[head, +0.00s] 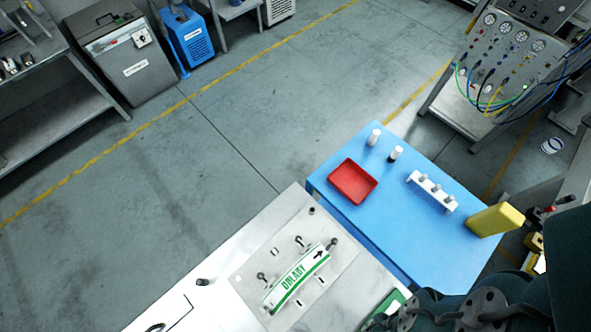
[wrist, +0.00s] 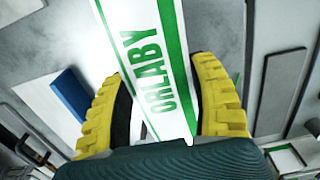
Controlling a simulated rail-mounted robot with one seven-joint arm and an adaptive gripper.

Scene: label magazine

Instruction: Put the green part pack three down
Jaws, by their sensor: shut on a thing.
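In the wrist view, a white pack with green stripes and the green word ORLABY (wrist: 153,50) stands between the yellow fingers of my gripper (wrist: 165,105), which is shut on it. Its lower end is hidden by the dark gripper body. In the head view, a similar white and green ORLABY piece (head: 296,280) lies on a metal plate (head: 262,262) among short posts. My dark arm shows at the lower right, but its fingertips are not clear there. A green and white edge (head: 388,304) shows beside it; I cannot tell whether it is the held pack.
A blue table (head: 335,205) holds a red tray (head: 353,181), small white bottles (head: 374,137), a white rack (head: 432,191) and a yellow block (head: 495,219).

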